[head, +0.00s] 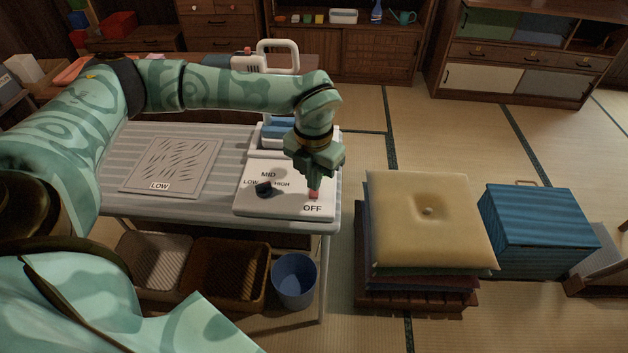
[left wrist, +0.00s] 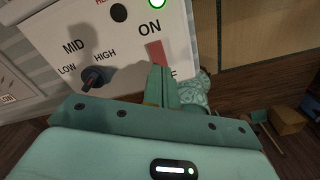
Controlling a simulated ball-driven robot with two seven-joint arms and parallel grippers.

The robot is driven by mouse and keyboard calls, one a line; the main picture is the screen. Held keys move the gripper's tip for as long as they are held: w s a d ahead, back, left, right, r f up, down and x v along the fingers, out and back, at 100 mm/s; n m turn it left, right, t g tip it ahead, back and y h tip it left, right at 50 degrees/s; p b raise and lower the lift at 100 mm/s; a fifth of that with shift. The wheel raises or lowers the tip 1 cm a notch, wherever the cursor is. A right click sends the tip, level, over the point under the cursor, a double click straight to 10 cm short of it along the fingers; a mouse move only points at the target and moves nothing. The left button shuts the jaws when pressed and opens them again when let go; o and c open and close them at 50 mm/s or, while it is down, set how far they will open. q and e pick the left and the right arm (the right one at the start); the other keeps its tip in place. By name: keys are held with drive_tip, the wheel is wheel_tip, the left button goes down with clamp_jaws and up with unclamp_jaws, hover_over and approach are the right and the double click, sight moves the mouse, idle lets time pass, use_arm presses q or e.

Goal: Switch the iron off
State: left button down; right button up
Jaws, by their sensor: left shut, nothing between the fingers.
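A white control panel (head: 250,205) lies at the right end of the striped board. It carries a red switch (head: 314,195) by the OFF label and a dark dial (head: 264,189) marked LOW, MID and HIGH. In the left wrist view, the red switch (left wrist: 157,52) lies between ON and the partly covered OFF label, and a green light (left wrist: 157,2) glows at the top edge. My left gripper (head: 314,184) is shut and empty, pointing down with its fingertips close to the switch. I cannot tell whether they touch it. My right gripper is not in view.
A grey sheet (head: 172,165) labelled LOW lies on the board's left. A blue-and-white object (head: 272,128) stands behind the panel. Baskets (head: 228,272) and a blue bin (head: 294,280) sit below. Stacked cushions (head: 430,220) and a blue box (head: 540,230) stand to the right.

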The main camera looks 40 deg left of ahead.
use_arm(q)
drive_tip(key=shift+f+b, duration=0.3)
drive_tip(key=shift+f, duration=0.75)
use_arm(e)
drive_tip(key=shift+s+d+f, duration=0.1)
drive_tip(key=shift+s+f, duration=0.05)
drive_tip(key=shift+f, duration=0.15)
use_arm(q)
drive_tip(key=shift+r, duration=0.1)
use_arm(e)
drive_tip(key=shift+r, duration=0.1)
